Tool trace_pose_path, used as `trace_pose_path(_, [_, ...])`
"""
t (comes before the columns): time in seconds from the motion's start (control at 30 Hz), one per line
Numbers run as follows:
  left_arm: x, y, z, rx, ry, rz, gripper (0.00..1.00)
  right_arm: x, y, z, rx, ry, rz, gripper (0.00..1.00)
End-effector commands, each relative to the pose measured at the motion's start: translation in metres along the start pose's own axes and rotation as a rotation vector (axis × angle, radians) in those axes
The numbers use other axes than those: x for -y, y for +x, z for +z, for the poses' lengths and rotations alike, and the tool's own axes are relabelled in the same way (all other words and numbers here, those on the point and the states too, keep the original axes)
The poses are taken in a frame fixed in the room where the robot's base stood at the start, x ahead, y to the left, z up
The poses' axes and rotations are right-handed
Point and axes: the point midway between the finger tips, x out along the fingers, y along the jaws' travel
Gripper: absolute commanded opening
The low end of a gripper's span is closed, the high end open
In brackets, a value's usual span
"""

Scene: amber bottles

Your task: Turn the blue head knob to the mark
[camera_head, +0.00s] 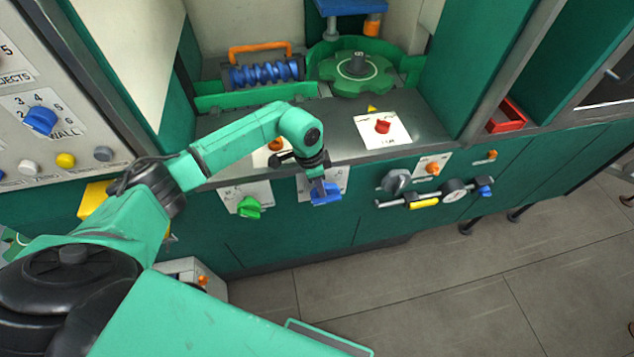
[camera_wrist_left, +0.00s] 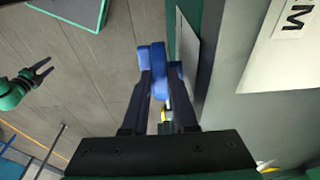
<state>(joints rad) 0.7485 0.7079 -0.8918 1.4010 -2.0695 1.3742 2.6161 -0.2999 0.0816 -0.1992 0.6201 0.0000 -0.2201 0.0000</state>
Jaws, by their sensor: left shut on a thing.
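The blue knob (camera_head: 325,194) sits on the front face of the green counter, at a pale plate (camera_head: 338,178) that my arm partly hides. The plate's lettering and mark cannot be read. My left gripper (camera_head: 320,184) reaches down to the knob and is shut on it. In the left wrist view the blue knob (camera_wrist_left: 158,72) is between the two dark fingers. My right gripper (camera_wrist_left: 42,69) shows only at the left of the wrist view, with its fingers apart and empty, away from the counter.
A green knob (camera_head: 249,207) is left of the blue one. A grey knob (camera_head: 395,181) and a gauge bar with a yellow sleeve (camera_head: 424,203) stick out to its right. A red knob (camera_head: 383,126) is on the counter top. Another blue knob (camera_head: 41,120) is on the left panel.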

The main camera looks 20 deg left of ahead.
Motion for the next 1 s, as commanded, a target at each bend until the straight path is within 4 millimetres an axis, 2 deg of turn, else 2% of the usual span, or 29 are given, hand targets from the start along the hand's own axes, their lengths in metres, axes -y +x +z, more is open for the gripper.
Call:
trace_pose_path(0.03, [-0.001, -0.005, -0.008, 0.024, 0.004, 0.001, 0.00, 0.000, -0.003, 0.000, 0.000, 0.000, 0.000, 0.50])
trace_pose_path(0.17, [0.000, -0.003, -0.013, 0.122, 0.004, -0.001, 0.00, 0.001, -0.001, 0.000, 0.000, 0.000, -0.001, 0.50])
trace_pose_path(0.5, [0.001, 0.001, -0.023, 0.329, 0.002, -0.004, 0.00, 0.002, 0.018, 0.002, 0.000, 0.000, -0.003, 0.50])
trace_pose_path(1.0, [0.002, -0.002, -0.027, 0.399, 0.002, -0.006, 0.00, 0.003, 0.024, 0.002, 0.000, 0.000, -0.003, 0.50])
